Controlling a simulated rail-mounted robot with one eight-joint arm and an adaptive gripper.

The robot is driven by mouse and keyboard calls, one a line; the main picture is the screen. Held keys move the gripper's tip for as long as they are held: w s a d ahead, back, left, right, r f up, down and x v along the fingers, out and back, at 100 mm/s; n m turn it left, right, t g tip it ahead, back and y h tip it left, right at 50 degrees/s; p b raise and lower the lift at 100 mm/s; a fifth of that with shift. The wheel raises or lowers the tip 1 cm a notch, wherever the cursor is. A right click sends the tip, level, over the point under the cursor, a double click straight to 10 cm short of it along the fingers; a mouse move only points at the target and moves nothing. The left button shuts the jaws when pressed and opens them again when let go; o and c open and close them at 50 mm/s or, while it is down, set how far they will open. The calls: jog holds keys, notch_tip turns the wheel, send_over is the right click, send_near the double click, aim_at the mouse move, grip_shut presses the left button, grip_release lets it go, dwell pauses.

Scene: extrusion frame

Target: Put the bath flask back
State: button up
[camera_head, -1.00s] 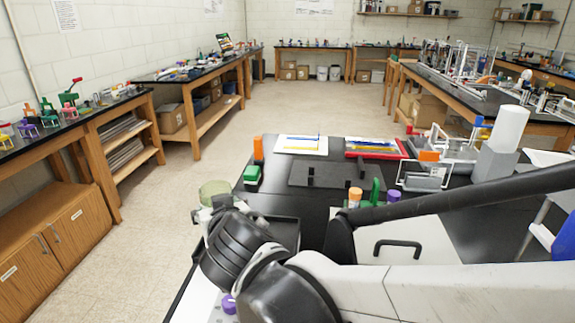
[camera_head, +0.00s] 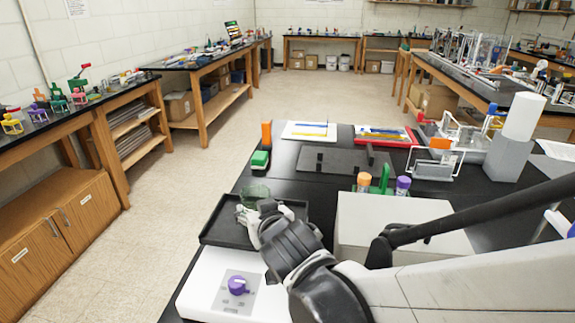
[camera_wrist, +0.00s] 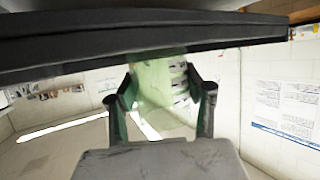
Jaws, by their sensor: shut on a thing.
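The bath flask (camera_head: 257,191) is a clear, green-tinted vessel, partly hidden by my gripper (camera_head: 248,213) in the head view. My gripper is shut on it. The flask appears over the back part of a black tray (camera_head: 215,231) at the table's left edge; I cannot tell whether it touches the tray. In the wrist view, the pale green flask (camera_wrist: 160,92) sits between the two dark fingers of my gripper (camera_wrist: 161,88). A dark slab crosses the top of that view and hides the flask's upper end.
A white device with a purple knob (camera_head: 238,285) stands in front of the tray. A white box (camera_head: 350,217) is to the right, near orange- and purple-capped bottles (camera_head: 403,185). The floor on the left is clear.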

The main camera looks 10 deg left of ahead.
jog(key=shift+f, duration=0.15)
jog(key=o, duration=1.2)
jog(key=shift+r, duration=0.3)
jog(key=p+v, duration=0.2)
jog(key=v, duration=1)
jog(key=shift+p, duration=0.3)
